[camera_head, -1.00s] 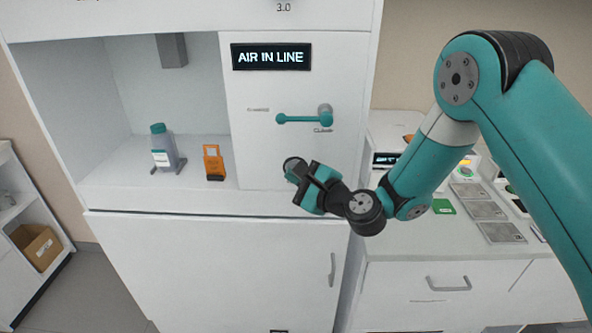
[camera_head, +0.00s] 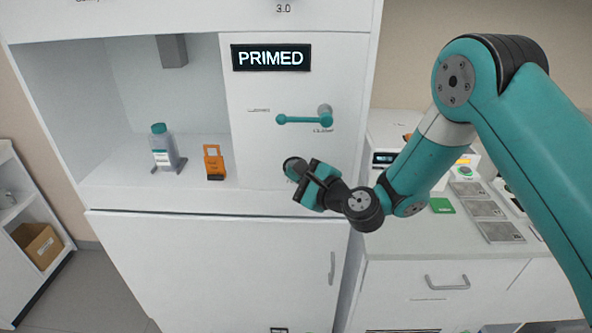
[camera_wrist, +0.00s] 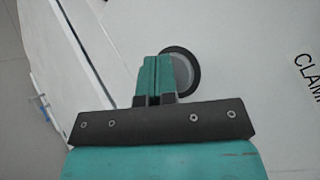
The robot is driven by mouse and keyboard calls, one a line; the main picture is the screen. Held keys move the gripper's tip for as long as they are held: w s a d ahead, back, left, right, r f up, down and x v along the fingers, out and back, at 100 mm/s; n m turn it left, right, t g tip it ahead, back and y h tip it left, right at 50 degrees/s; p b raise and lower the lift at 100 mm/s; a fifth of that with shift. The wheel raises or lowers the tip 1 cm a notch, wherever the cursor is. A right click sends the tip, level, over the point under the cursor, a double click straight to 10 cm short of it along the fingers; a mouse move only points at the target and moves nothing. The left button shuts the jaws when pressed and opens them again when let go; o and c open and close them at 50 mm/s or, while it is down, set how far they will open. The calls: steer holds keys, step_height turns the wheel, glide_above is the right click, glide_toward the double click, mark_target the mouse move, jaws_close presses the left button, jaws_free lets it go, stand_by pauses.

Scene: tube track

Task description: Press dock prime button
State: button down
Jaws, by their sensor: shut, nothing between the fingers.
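The dock's white front panel (camera_head: 262,150) carries a dark display (camera_head: 271,57) that reads "PRIMED". In the wrist view a round grey button with a black ring (camera_wrist: 184,70) sits on the panel, partly hidden behind my fingers. My gripper (camera_head: 292,166) is at the lower part of the panel, and in the wrist view its shut teal fingers (camera_wrist: 155,72) overlap the button's left side. I cannot tell whether the fingertips still touch the button. A teal clamp lever (camera_head: 300,119) lies level on the panel above my gripper.
A teal-capped bottle (camera_head: 164,152) and an orange holder (camera_head: 213,163) stand in the open bay to the left. A counter with a green block (camera_head: 442,206) and grey plates (camera_head: 489,211) lies right of the cabinet, under my arm.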

steer(key=shift+s+b, duration=0.7)
steer(key=shift+s, duration=0.2)
steer(key=s+b, duration=0.4)
steer(key=s, duration=0.1)
steer(key=shift+a, duration=0.1)
stand_by(0.5)
